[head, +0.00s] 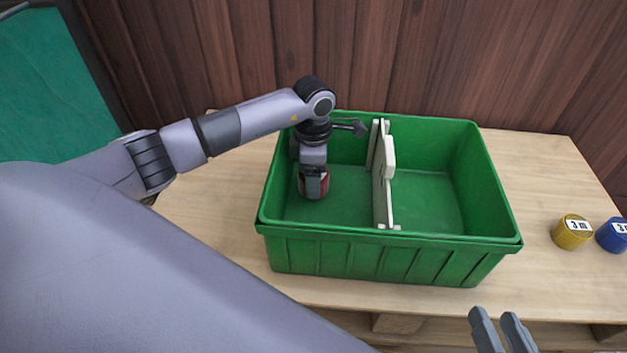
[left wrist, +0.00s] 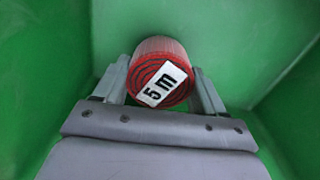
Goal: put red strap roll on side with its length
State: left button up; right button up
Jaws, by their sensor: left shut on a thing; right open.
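The red strap roll (left wrist: 163,75) has a white label reading "5 m" on its spiral end. In the left wrist view it sits between the two fingers of my left gripper (left wrist: 160,88), which is shut on it. In the head view my left gripper (head: 314,180) reaches down into the left compartment of the green crate (head: 390,252), and the red roll (head: 304,194) shows partly behind it. I cannot tell whether the roll touches the crate floor. My right gripper (head: 499,330) is open and empty in front of the crate, at the bottom edge.
A white divider (head: 381,185) splits the crate; the right compartment looks empty. A yellow roll (head: 572,232) and a blue roll (head: 613,235), labelled "3 m", stand on the wooden table (head: 215,225) to the right. A wooden wall (head: 420,60) rises behind.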

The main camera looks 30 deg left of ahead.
pick_arm(q)
jog(key=shift+f, duration=0.6)
jog(key=shift+r, duration=0.1)
jog(key=o, duration=1.2)
jog(key=shift+c, duration=0.2)
